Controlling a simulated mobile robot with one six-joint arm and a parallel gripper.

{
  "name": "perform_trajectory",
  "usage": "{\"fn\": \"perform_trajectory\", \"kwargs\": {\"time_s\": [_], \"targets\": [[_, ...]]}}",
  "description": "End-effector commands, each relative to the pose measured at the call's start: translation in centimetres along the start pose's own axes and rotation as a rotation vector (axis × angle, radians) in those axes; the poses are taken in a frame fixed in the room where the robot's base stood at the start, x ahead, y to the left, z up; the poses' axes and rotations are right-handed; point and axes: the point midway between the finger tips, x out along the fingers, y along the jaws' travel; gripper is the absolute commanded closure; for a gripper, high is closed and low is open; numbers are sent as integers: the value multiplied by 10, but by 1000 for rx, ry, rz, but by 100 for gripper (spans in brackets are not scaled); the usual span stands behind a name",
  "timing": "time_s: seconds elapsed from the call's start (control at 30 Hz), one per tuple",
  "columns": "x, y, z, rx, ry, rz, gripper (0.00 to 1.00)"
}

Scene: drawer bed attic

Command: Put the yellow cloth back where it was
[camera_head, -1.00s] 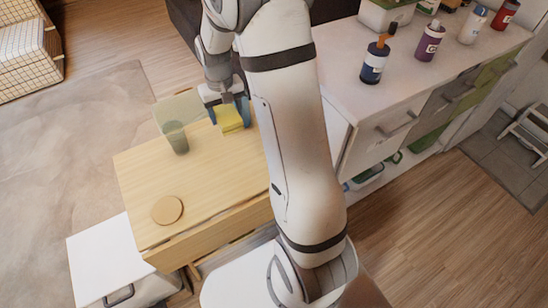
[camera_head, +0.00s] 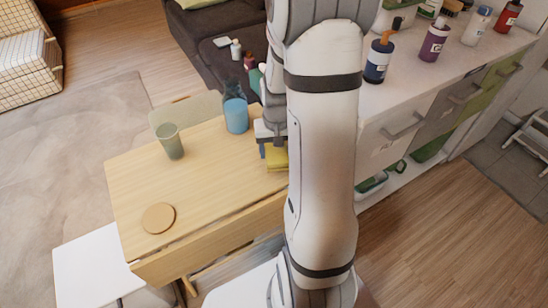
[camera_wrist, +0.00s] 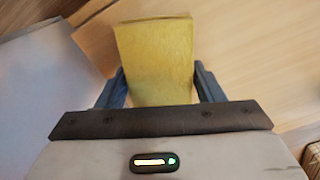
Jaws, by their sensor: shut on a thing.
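The yellow cloth (camera_head: 277,158) is a folded, flat block. In the head view it shows at the right edge of the wooden table (camera_head: 205,205), below my gripper (camera_head: 268,148), and my arm hides part of it. In the wrist view the cloth (camera_wrist: 156,60) sits between the two blue-grey fingers of my gripper (camera_wrist: 160,90), which is shut on it. I cannot tell how far the cloth is above the table.
On the table stand a green cup (camera_head: 170,142), a blue jug (camera_head: 235,112) and a round wooden coaster (camera_head: 158,218). A white counter (camera_head: 440,75) with several bottles is at the right. The table's middle is clear.

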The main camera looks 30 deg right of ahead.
Motion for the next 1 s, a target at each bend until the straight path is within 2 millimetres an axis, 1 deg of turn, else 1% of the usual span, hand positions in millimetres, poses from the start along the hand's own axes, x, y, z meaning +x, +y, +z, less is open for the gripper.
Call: {"fn": "perform_trajectory", "kwargs": {"time_s": [0.03,0.1,0.17,0.43,0.57,0.6,0.83,1.0], "targets": [[10,0,1,0,-4,0,60],[21,0,1,-1,-5,0,60],[28,0,1,-1,-5,0,60],[29,-1,0,-1,-1,0,60],[34,-1,0,-2,-1,0,60],[32,-1,0,-2,-1,0,36],[32,-1,0,-2,-1,0,17],[32,-1,0,-2,-1,0,17]]}}
